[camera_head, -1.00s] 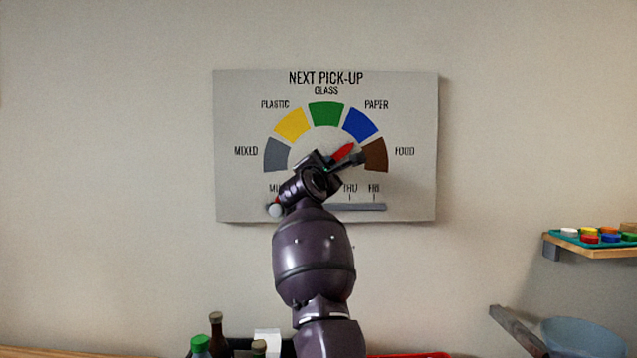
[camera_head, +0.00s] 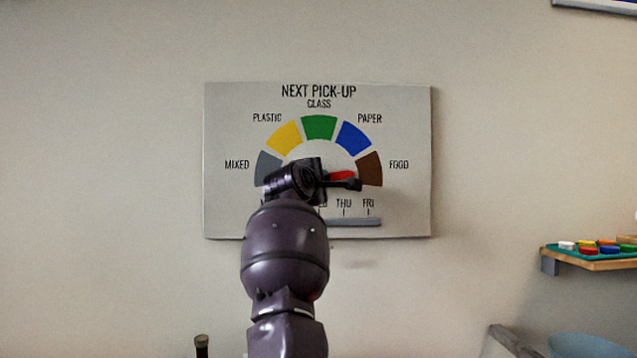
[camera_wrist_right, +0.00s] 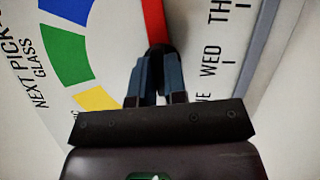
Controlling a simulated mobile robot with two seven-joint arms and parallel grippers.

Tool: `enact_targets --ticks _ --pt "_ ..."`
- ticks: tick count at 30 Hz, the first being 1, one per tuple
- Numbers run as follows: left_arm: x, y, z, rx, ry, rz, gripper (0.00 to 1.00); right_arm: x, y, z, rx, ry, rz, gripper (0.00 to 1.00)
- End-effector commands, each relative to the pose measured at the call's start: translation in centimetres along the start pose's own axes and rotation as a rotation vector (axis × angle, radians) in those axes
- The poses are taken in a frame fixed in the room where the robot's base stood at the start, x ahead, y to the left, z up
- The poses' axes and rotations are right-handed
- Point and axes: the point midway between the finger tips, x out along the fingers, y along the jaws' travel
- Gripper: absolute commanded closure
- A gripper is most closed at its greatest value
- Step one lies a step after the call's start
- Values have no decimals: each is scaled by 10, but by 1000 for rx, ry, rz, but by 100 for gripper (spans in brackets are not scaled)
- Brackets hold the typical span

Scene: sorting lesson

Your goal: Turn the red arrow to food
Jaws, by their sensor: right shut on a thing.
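The dial board (camera_head: 225,210) hangs on the wall, with grey, yellow, green, blue and brown segments. The red arrow (camera_head: 342,176) lies almost level and points right, at the brown food segment (camera_head: 371,168). It also shows as a red strip in the right wrist view (camera_wrist_right: 153,20). My right gripper (camera_wrist_right: 160,62) is shut on the arrow at its dark hub end. In the head view my right arm hides the dial's centre and part of the day scale. My left gripper is not in view.
A grey slider bar (camera_head: 355,222) runs below the day labels on the board. A wooden shelf (camera_head: 590,262) with coloured pieces is on the wall at the right. A dark bottle top (camera_head: 201,342) shows at the bottom. The wall around the board is clear.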

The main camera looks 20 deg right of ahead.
Motion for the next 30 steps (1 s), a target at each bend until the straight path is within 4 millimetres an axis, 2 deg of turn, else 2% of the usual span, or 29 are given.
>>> enact_targets --ticks 9,10,15,24,30 --pt "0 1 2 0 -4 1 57 0 -1 0 1 0 -2 100" --pt "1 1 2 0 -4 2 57 0 -1 0 1 0 -2 84" --pt "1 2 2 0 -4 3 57 0 -1 0 1 0 -1 62" --pt "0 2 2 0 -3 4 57 0 3 1 1 -1 1 62" --pt "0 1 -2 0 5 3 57 1 27 6 3 -1 4 62"
